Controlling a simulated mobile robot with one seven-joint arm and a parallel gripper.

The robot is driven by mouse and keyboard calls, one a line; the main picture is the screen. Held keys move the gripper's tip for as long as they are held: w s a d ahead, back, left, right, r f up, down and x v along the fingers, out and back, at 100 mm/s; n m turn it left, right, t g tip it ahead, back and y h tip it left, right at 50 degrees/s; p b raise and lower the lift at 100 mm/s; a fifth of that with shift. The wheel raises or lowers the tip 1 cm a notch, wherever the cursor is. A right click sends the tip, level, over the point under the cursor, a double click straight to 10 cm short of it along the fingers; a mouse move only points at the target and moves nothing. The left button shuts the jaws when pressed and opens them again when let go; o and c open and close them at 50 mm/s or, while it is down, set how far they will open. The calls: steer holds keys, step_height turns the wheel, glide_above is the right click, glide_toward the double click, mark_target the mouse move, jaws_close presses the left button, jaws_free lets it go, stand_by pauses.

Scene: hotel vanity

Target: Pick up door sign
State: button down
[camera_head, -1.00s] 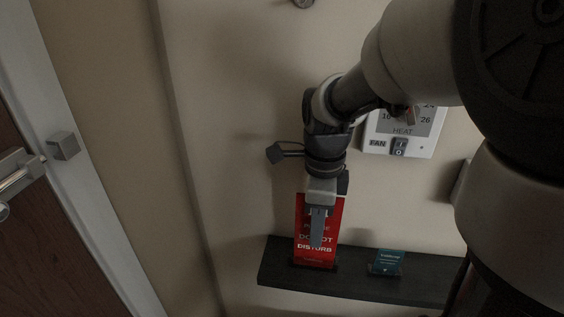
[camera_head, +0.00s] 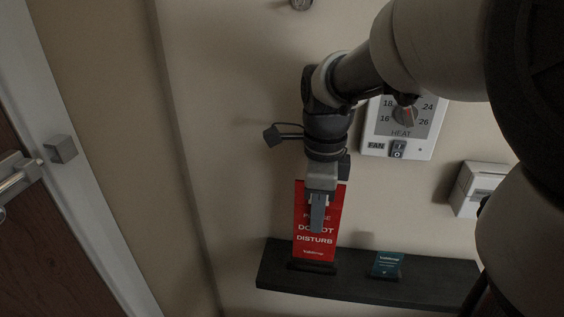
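The door sign (camera_head: 315,248) is a red upright card with white "DO NOT DISTURB" lettering, in the head view, lower middle. My gripper (camera_head: 318,212) points down over its upper half. One grey finger lies across the front of the sign; the other finger is hidden behind it. The gripper appears shut on the sign, as the two have risen together. The sign's lower edge is just above or at a dark slotted holder (camera_head: 312,267) on the shelf; the exact gap is hard to tell.
The dark shelf (camera_head: 430,284) carries a small teal card (camera_head: 387,264) to the right. A thermostat (camera_head: 402,128) and a white box (camera_head: 477,189) are on the wall. A door with a metal handle (camera_head: 18,177) is at left. My arm covers the upper right.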

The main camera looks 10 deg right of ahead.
steer(key=s+a, duration=0.2)
steer(key=s, duration=0.6)
steer(key=s+a+b, duration=0.1)
steer(key=s+a, duration=0.2)
steer(key=s, duration=0.6)
steer(key=shift+a, duration=0.3)
steer(key=shift+f, duration=0.15)
